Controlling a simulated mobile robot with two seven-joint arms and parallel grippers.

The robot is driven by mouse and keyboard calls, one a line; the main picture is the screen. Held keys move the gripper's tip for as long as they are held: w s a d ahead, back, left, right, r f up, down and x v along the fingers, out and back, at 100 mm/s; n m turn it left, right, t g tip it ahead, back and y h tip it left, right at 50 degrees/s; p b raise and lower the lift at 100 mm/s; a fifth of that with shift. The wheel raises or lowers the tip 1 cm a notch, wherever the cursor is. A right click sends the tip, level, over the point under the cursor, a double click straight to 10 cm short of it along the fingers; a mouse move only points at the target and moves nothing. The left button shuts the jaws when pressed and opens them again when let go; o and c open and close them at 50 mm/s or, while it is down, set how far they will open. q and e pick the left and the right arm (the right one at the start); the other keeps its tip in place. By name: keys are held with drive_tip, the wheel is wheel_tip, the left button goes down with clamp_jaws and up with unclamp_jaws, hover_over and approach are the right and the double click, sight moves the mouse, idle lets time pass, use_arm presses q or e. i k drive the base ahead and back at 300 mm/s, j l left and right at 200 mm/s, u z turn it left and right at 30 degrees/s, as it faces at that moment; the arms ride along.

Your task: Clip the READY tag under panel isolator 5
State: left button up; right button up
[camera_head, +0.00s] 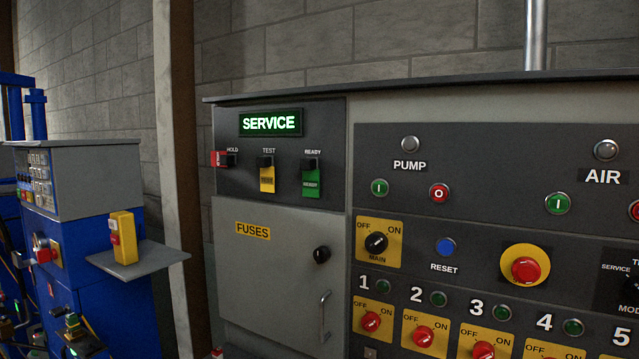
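The green READY tag (311,188) hangs below the black clip marked READY on the dark upper left section of the panel. A yellow TEST tag (267,181) hangs from the middle clip and a red tag (217,159) sits at the HOLD clip. Isolator 5 is only partly in view: its number 5 (622,337) shows at the lower right corner, and its knob is cut off by the frame. Neither of my grippers is in view.
A green-lit SERVICE sign (270,122) is above the tags. A grey FUSES door (270,270) with a handle is below them. Isolators 1 (370,321) to 4 run along the lower right. A blue machine (80,230) with a small grey shelf (140,262) stands at left.

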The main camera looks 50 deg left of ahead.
sight(310, 176)
drive_tip(key=j+u, duration=0.15)
drive_tip(key=u, duration=1.4)
drive_tip(key=z, duration=1.65)
drive_tip(key=u, duration=1.65)
